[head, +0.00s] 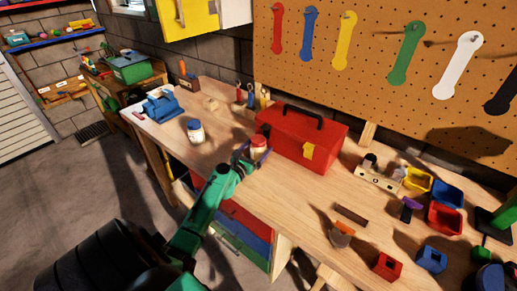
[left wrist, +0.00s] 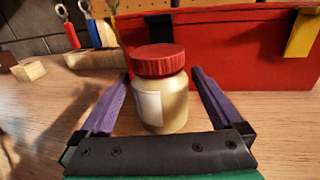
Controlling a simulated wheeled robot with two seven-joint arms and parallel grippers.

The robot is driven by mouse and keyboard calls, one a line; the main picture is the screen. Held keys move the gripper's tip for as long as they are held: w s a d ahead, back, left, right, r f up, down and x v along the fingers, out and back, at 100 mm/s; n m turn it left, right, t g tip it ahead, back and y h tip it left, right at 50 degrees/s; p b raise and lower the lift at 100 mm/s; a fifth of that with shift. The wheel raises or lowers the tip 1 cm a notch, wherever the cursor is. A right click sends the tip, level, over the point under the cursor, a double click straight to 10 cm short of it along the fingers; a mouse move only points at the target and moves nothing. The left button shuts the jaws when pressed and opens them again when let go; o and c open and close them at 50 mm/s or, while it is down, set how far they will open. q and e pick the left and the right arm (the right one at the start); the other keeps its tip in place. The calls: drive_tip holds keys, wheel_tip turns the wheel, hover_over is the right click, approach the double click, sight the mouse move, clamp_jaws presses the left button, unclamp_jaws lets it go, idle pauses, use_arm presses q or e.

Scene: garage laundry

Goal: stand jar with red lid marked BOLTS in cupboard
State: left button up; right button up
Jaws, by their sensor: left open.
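A jar with a red lid (head: 259,143) stands upright on the wooden workbench, close in front of the red toolbox. It also shows in the left wrist view (left wrist: 160,88), with a white label whose marking I cannot read. My left gripper (head: 250,156) is open at the jar. In the left wrist view its purple fingers (left wrist: 160,100) stand one on each side of the jar, with gaps between them and the glass. A yellow-doored wall cupboard (head: 187,17) is partly visible at the top; its inside is hidden. My right gripper is not in view.
A red toolbox (head: 302,138) stands just behind the jar. A jar with a blue lid (head: 195,132) and a blue tool (head: 162,107) are to the left. Several coloured bins (head: 445,218) and blocks crowd the right. Bare bench lies between the two jars.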

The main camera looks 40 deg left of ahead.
sight(256, 141)
use_arm(q)
drive_tip(key=shift+w+a+f, duration=0.1)
drive_tip(key=shift+w, duration=0.45)
clamp_jaws()
drive_tip(key=shift+s+r+p, duration=0.35)
drive_tip(key=shift+r+p, duration=0.15)
drive_tip(key=shift+r, duration=0.1)
wheel_tip(256, 141, up, 6)
drive_tip(key=p, duration=0.5)
drive_tip(key=shift+s+r, duration=0.1)
drive_tip(key=shift+r, duration=0.05)
drive_tip(key=shift+s, duration=0.35)
drive_tip(key=s+b, duration=0.5)
drive_tip(key=s, duration=1.3)
drive_tip(key=shift+s+d, duration=0.2)
drive_tip(key=shift+s, duration=0.05)
